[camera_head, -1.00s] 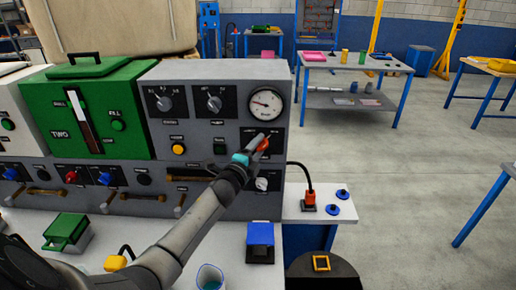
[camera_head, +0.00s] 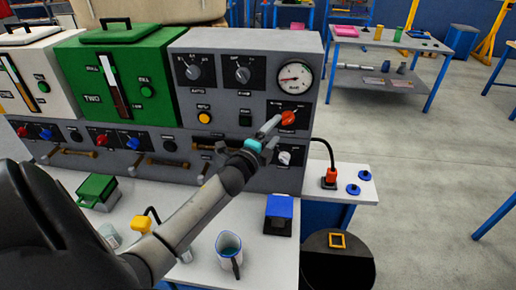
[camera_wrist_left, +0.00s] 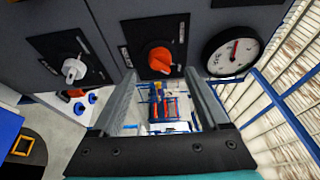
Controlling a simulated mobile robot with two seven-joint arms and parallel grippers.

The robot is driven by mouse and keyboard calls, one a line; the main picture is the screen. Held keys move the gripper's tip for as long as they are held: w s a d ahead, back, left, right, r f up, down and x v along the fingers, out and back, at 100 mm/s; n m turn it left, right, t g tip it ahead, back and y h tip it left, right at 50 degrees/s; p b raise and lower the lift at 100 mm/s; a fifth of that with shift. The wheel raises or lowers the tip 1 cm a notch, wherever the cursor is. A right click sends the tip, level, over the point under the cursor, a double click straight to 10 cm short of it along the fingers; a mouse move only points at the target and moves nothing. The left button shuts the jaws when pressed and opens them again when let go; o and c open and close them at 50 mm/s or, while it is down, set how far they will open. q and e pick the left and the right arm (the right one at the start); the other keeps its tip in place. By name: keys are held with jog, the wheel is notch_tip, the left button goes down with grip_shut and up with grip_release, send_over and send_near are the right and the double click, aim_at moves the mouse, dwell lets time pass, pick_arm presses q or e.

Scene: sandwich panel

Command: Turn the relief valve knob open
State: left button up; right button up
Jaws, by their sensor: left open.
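The relief valve knob, taken to be the orange-red knob (camera_head: 288,118), sits on a black plate below the round gauge (camera_head: 294,77) on the grey panel. My left gripper (camera_head: 270,128) is just left of the knob in the head view, with its fingers pointing toward it. In the left wrist view the orange knob (camera_wrist_left: 160,58) lies ahead between the two open fingers (camera_wrist_left: 160,78), and nothing is held. The fingers look apart from the knob. The lettering on its plate is too small to read. My right gripper is not in view.
A white knob (camera_head: 284,157) sits on a plate below the orange one, and also shows in the wrist view (camera_wrist_left: 73,69). A blue box (camera_head: 279,213) and a jug (camera_head: 229,250) stand on the white counter (camera_head: 262,262).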

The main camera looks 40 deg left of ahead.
pick_arm(q)
jog(key=s+d, duration=0.1)
jog(key=s, duration=0.7)
jog(key=shift+s+d, duration=0.2)
jog(key=shift+s, duration=0.2)
jog(key=s+d+f+n+g+h, duration=0.2)
jog(key=s+d+f+n+g, duration=0.45)
jog(key=s+d, duration=0.35)
jog(key=s+d+f+n+g+h, duration=0.1)
jog(key=s+d+f+n+g, duration=0.5)
jog(key=s+d+n+g, duration=0.45)
jog(key=s+a+f+m+t+b, duration=0.15)
jog(key=f+b, duration=0.25)
jog(key=f, duration=1.1)
jog(key=s+f+m+b, duration=0.1)
jog(key=s+f+b, duration=0.25)
jog(key=f, duration=1.15)
jog(key=s+a+f+b, duration=0.1)
jog(key=s+f+b, duration=0.2)
jog(key=s+f, duration=0.4)
jog(key=s+a+f+g+b, duration=0.1)
jog(key=s+f+b, duration=0.2)
jog(key=s+f, duration=0.4)
notch_tip(320, 180, down, 5)
jog(key=shift+a+f, duration=0.15)
jog(key=shift+a, duration=0.15)
